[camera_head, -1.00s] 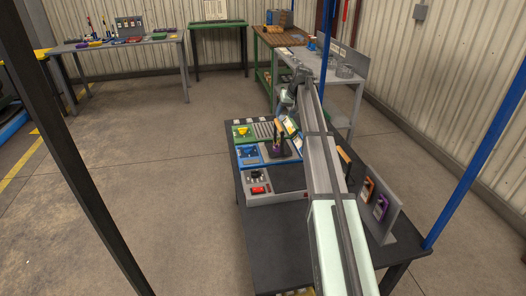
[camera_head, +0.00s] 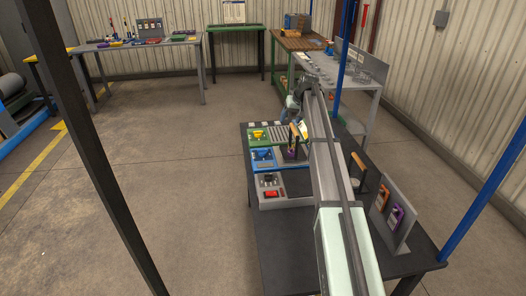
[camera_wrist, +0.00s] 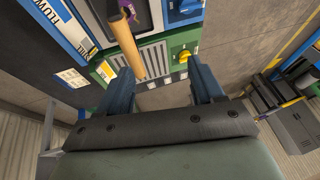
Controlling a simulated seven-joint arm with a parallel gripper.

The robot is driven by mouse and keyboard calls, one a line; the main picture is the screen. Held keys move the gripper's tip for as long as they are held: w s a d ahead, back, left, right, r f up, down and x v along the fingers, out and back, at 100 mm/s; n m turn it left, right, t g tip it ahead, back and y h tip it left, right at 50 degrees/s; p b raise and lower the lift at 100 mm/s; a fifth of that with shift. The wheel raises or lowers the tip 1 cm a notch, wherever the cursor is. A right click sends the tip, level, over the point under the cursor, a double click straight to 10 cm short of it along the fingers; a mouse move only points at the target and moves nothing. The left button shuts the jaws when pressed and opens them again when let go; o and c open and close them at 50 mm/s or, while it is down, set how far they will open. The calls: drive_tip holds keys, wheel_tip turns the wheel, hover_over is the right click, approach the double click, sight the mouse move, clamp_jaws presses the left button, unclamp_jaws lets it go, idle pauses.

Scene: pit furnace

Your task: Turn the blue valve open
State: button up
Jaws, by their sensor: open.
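The blue valve (camera_head: 264,155) is a small blue knob on the blue-edged panel (camera_head: 256,165) on the dark bench. In the wrist view, part of the blue panel with a dark blue knob (camera_wrist: 188,5) shows at the top edge. My gripper (camera_wrist: 160,68) is open, its two dark blue fingers spread and nothing between them. The fingers are over the green panel (camera_wrist: 186,40) with its yellow knob (camera_wrist: 184,56), apart from the blue knob. In the head view my arm hides much of the gripper.
A wooden-handled tool (camera_wrist: 128,35) with a purple part stands near the fingers. A grey panel with a red switch (camera_head: 271,194) sits in front of the blue one. An upright board with orange and purple items (camera_head: 392,215) is at the bench's right. The bench front is clear.

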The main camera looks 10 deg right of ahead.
drive_tip(key=n, duration=0.1)
hover_over(264, 150)
wheel_tip(264, 150, down, 2)
drive_tip(key=f, duration=0.1)
drive_tip(key=w+a+f+n+g, duration=0.2)
drive_tip(key=a, duration=0.1)
drive_tip(key=d+f+n, duration=0.1)
drive_tip(key=f+n, duration=0.3)
drive_tip(key=s+d+f+n+g+h, duration=0.1)
drive_tip(key=f+n, duration=0.3)
drive_tip(key=f, duration=0.1)
drive_tip(key=f+n+g+h, duration=0.1)
drive_tip(key=f+n, duration=0.3)
drive_tip(key=f, duration=0.1)
drive_tip(key=shift+s+d+f, duration=0.2)
drive_tip(key=shift+s+d, duration=0.15)
drive_tip(key=shift+d, duration=0.05)
drive_tip(key=c, duration=1.1)
drive_tip(key=shift+o, duration=0.2)
